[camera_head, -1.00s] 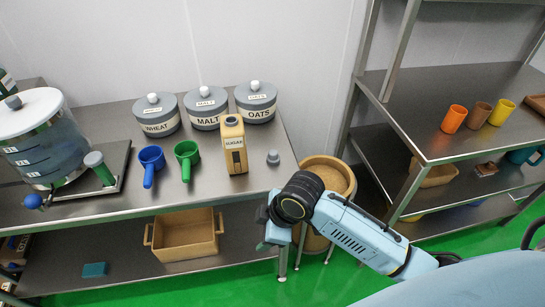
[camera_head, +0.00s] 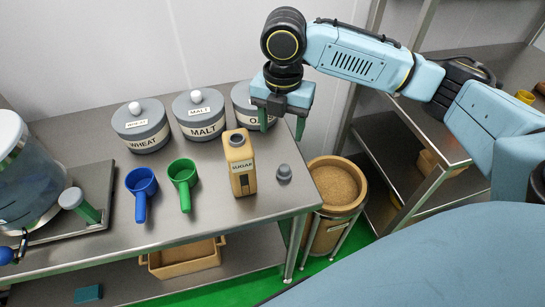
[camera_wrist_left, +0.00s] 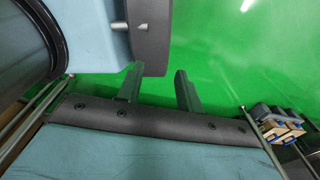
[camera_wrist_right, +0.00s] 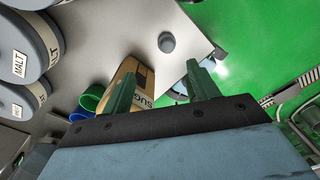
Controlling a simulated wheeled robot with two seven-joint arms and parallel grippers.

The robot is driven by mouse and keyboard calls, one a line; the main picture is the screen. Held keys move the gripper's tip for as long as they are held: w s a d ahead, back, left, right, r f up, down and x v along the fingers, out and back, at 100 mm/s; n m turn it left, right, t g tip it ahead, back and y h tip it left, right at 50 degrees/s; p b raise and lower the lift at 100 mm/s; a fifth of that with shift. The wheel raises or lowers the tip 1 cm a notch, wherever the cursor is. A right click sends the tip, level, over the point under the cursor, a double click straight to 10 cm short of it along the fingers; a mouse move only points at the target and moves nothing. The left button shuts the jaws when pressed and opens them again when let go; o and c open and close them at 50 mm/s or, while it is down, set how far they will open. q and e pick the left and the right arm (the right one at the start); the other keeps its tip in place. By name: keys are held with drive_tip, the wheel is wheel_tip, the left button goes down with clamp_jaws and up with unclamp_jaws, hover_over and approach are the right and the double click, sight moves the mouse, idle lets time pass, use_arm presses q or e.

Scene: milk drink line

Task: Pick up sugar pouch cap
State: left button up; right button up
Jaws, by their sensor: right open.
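The sugar pouch cap (camera_head: 284,173) is a small grey knobbed piece standing on the metal table near its right edge. It also shows in the right wrist view (camera_wrist_right: 167,41), beyond the fingertips. The tan sugar pouch (camera_head: 241,170) stands upright to its left, with a dark round opening on top. My right gripper (camera_head: 282,122) is open and empty, fingers pointing down, above and behind the cap, in front of the oats jar. My left gripper (camera_wrist_left: 159,70) is open and empty over green floor in the left wrist view; it is outside the head view.
Grey jars of wheat (camera_head: 142,128), malt (camera_head: 200,117) and oats (camera_head: 242,97) line the back. A blue scoop (camera_head: 141,187) and green scoop (camera_head: 183,178) lie left of the pouch. A tan bucket (camera_head: 335,190) stands right of the table.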

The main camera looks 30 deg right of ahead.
wheel_tip(320, 180, down, 2)
drive_tip(key=b, duration=0.1)
hover_over(284, 167)
drive_tip(key=f, duration=0.5)
drive_tip(key=shift+w+a+f, duration=0.1)
drive_tip(key=shift+w+f, duration=0.1)
drive_tip(key=shift+w, duration=0.15)
drive_tip(key=f, duration=0.1)
drive_tip(key=f+b, duration=0.1)
drive_tip(key=f, duration=0.1)
drive_tip(key=s+f, duration=0.1)
drive_tip(key=f, duration=0.1)
drive_tip(key=shift+f+b, duration=0.1)
drive_tip(key=shift+b, duration=0.2)
drive_tip(key=shift+w+f, duration=0.1)
drive_tip(key=shift+f, duration=0.05)
use_arm(q)
drive_tip(key=shift+w+a+f, duration=0.25)
drive_tip(key=shift+a+f, duration=0.3)
drive_tip(key=shift+f, duration=0.1)
drive_tip(key=shift+w+a+f, duration=0.2)
drive_tip(key=shift+a+f, duration=0.3)
drive_tip(key=shift+f, duration=0.1)
use_arm(e)
drive_tip(key=c, duration=0.5)
use_arm(q)
drive_tip(key=shift+s+d, duration=0.15)
drive_tip(key=shift+s, duration=0.25)
use_arm(e)
drive_tip(key=c, duration=0.7)
